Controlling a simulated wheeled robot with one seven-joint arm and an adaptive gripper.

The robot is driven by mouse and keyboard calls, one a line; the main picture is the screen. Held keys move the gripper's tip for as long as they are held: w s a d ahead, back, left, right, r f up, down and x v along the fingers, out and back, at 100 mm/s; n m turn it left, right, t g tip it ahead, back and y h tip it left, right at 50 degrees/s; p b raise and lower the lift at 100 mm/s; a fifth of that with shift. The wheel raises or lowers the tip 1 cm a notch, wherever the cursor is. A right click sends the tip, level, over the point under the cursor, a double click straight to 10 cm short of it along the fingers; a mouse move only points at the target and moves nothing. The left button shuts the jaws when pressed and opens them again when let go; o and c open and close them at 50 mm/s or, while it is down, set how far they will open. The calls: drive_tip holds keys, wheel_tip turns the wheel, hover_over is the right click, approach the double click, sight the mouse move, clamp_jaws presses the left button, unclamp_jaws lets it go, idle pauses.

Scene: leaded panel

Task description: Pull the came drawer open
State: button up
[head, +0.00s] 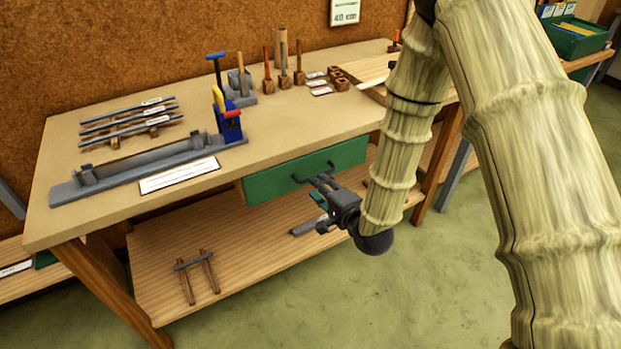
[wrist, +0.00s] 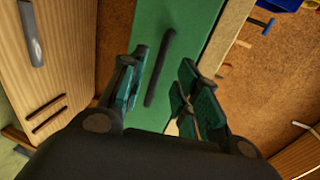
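The came drawer (head: 270,183) is a green front set under the bench top, and it looks flush with the bench. A dark bar handle (head: 298,179) is on its front. In the wrist view the green drawer front (wrist: 175,25) fills the middle, with the dark handle (wrist: 159,68) standing out from it. My gripper (head: 322,184) is in front of the drawer, close to the handle. In the wrist view my gripper (wrist: 158,85) is open, with a finger to each side of the handle. I cannot tell how deep the handle lies between the fingers.
The workbench (head: 300,135) carries metal strips (head: 128,116), a long grey vice-like fixture (head: 140,170), a blue tool (head: 228,118) and several wood-handled tools. A lower shelf (head: 165,250) holds a small wooden rack (head: 197,275). Open green floor (head: 370,300) lies in front.

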drive_tip(key=shift+x, duration=2.95)
drive_tip(key=shift+c, duration=0.5)
clamp_jaws()
